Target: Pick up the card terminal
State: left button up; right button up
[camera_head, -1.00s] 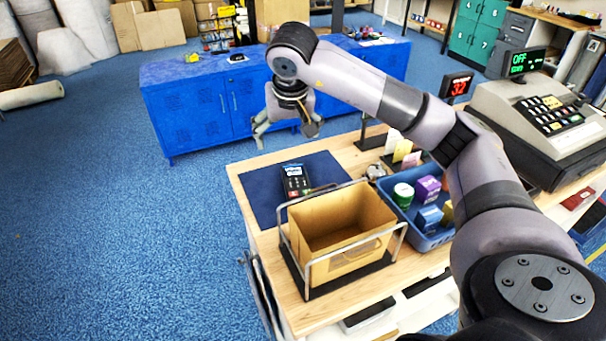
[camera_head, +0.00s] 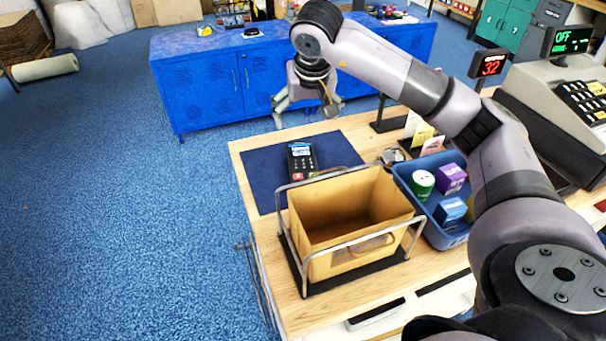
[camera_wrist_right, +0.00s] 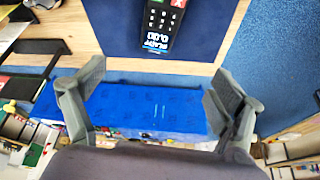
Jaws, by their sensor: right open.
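The card terminal (camera_head: 302,161) is a small black device with a lit screen, lying on a dark blue mat (camera_head: 262,175) on the wooden counter. It also shows at the top of the right wrist view (camera_wrist_right: 160,25). My right gripper (camera_head: 304,118) is open and empty, above and behind the terminal near the counter's far edge. In the right wrist view its two fingers (camera_wrist_right: 152,100) are spread wide, with the terminal beyond them and nothing between them. My left gripper is not in view.
A cardboard box in a wire-framed holder (camera_head: 345,222) stands just in front of the terminal. A blue tray (camera_head: 432,200) with small goods sits to the right, near a cash register (camera_head: 560,110). A blue cabinet (camera_head: 200,85) stands behind the counter.

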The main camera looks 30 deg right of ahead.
notch_tip(320, 180, down, 3)
jog(key=b, duration=0.2)
jog(key=p, duration=0.2)
send_near(303, 161)
jog(key=x, duration=0.2)
jog(key=shift+w+f, duration=0.15)
jog(key=shift+f, duration=0.15)
jog(key=shift+w+d+f, duration=0.1)
jog(key=shift+w+f, duration=0.1)
jog(key=shift+f, duration=0.35)
jog(key=p+x, duration=0.1)
jog(key=x, duration=0.5)
jog(key=shift+s, duration=0.1)
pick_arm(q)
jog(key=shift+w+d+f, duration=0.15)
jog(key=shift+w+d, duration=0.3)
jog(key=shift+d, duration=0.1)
pick_arm(e)
jog(key=shift+r, duration=0.1)
jog(key=shift+c, duration=0.3)
jog(key=c, duration=1.5)
